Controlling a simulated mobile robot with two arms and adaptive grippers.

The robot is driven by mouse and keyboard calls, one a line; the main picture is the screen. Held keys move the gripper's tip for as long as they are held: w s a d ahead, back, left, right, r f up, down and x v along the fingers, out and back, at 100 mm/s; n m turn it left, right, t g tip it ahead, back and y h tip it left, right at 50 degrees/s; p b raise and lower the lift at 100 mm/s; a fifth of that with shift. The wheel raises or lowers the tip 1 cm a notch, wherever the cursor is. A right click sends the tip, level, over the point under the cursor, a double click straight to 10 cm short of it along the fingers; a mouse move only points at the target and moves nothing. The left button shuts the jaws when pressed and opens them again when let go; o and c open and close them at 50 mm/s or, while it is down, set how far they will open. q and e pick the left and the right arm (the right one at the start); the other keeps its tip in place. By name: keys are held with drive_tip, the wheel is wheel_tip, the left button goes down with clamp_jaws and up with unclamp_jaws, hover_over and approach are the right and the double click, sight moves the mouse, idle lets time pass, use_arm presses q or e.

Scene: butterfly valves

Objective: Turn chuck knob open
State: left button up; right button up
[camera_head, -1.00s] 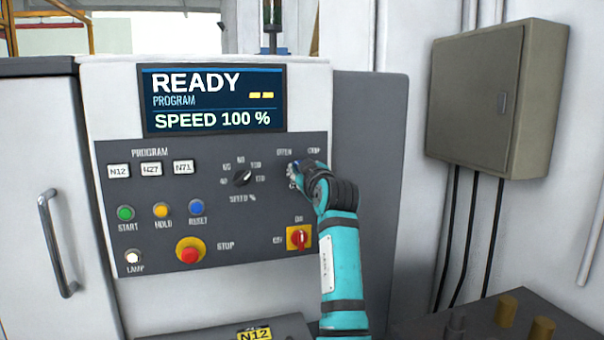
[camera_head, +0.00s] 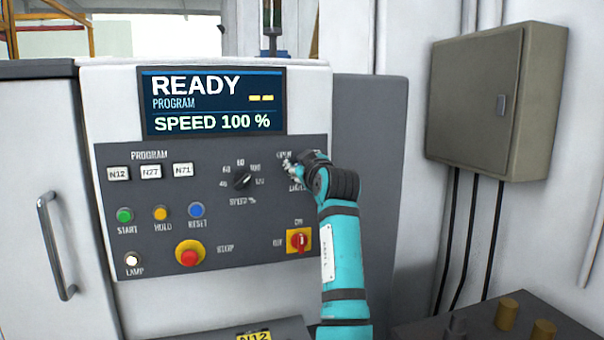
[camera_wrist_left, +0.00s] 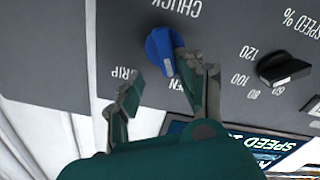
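The chuck knob (camera_wrist_left: 160,50) is blue and shows in the left wrist view, below the upside-down CHUCK label, with partly covered GRIP and OPEN labels near it. My left gripper (camera_wrist_left: 165,98) is open there, its fingers spread. The right-hand finger is close against the knob's side; I cannot tell if it touches. The left-hand finger stands apart from the knob. In the head view my left gripper (camera_head: 291,168) is at the panel's upper right and hides the knob. My right gripper is not in view.
The black speed knob (camera_head: 242,178) is left of my gripper, and a red and yellow switch (camera_head: 299,240) is below it. The red stop button (camera_head: 189,254) is lower left. The screen (camera_head: 213,101) reads READY, SPEED 100 %. A grey box (camera_head: 490,100) hangs at the right.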

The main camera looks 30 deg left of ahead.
sight(298, 130)
use_arm(q)
wheel_tip(298, 130, up, 8)
drive_tip(key=shift+f, duration=0.25)
drive_tip(key=shift+s+d+f, duration=0.2)
drive_tip(key=shift+d, duration=0.1)
drive_tip(key=s+d+f+m+p, duration=0.6)
drive_tip(key=s+d+f+m, duration=0.2)
drive_tip(key=s+d, duration=0.4)
drive_tip(key=w+d+p+x, duration=0.1)
drive_tip(key=p+x, duration=0.5)
drive_tip(key=x, duration=1.1)
drive_tip(key=shift+w+a+f, duration=0.2)
